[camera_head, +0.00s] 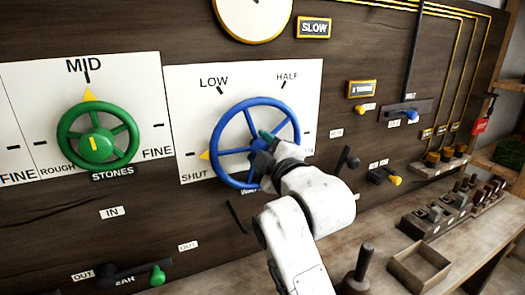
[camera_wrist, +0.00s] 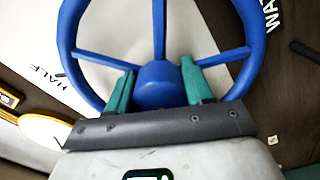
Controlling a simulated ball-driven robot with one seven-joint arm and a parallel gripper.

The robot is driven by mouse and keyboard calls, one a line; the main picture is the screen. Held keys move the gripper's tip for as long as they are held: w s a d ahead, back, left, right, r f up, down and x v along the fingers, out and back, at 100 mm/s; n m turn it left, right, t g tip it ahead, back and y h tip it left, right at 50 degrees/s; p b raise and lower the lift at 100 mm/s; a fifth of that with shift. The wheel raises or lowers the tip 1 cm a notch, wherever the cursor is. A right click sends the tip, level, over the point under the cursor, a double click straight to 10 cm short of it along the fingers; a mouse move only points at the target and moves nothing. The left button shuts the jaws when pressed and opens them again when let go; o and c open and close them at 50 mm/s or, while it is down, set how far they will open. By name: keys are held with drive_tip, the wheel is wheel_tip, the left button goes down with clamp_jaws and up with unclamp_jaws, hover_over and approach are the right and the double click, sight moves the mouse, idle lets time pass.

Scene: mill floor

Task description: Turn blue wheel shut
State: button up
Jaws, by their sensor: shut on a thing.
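The blue wheel (camera_head: 213,137) is mounted on a white plate (camera_head: 190,110) marked LOW, HALF and SHUT. Its yellow pointer (camera_head: 204,155) is at the left, at the dash above the word SHUT. My gripper (camera_head: 263,144) reaches the wheel's middle from the lower right and hides part of the hub and lower right spokes. In the wrist view, the green fingers of my gripper (camera_wrist: 158,78) stand on either side of the blue hub (camera_wrist: 157,88), shut on it. The wheel's rim (camera_wrist: 72,40) curves around them.
A green wheel (camera_head: 97,146) marked STONES is on the left plate, its pointer at MID. Small levers (camera_head: 348,158) stick out right of the blue wheel. A bench (camera_head: 375,250) with an open wooden box (camera_head: 420,266) and a dark upright handle (camera_head: 358,270) lies at lower right.

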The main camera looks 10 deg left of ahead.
drive_tip(key=shift+f, duration=0.1)
drive_tip(key=o, duration=1)
drive_tip(key=b+v, duration=0.1)
drive_tip(key=v, duration=0.9)
drive_tip(key=shift+s+d, duration=0.15)
drive_tip(key=shift+s, duration=0.2)
